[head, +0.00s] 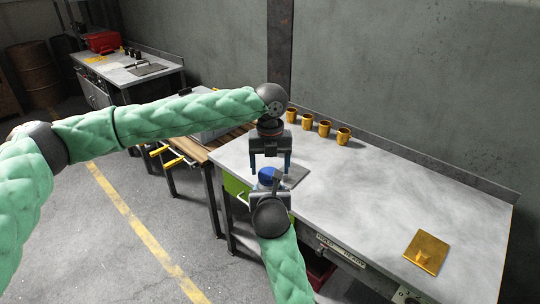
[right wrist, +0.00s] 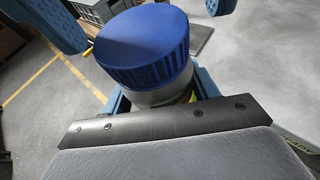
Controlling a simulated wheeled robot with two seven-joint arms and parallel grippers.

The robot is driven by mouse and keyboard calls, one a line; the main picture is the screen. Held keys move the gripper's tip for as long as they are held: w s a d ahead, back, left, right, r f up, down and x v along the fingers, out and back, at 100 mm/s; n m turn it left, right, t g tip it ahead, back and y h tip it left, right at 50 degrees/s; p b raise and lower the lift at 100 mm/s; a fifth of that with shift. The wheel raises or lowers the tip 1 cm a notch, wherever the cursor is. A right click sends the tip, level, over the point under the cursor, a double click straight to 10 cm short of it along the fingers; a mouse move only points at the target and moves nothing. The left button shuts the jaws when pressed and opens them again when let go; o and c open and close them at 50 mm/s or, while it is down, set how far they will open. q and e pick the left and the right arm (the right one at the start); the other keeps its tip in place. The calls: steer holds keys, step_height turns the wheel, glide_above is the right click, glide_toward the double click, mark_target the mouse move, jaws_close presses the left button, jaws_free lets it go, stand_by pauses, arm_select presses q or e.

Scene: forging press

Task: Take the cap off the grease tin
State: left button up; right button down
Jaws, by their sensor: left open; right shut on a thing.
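The grease tin (right wrist: 168,94) has a grey body and a ribbed blue cap (right wrist: 145,45), which sits on top of it. The blue cap also shows in the head view (head: 267,177). My right gripper (head: 268,187) is shut on the tin's body and holds it upright near the table's left end. My left gripper (head: 270,168) points down from above and is open. Its two blue fingers stand on either side above the cap, apart from it. In the right wrist view they show at the top left and top right. The lower tin is hidden by my right gripper.
The grey worktable (head: 390,190) is mostly bare. Several orange cups (head: 308,122) stand along its back edge. An orange plate with a small block (head: 426,250) lies at the right. A dark flat plate (head: 296,177) lies behind the tin.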

arm_select(q)
steer(key=shift+f, duration=0.55)
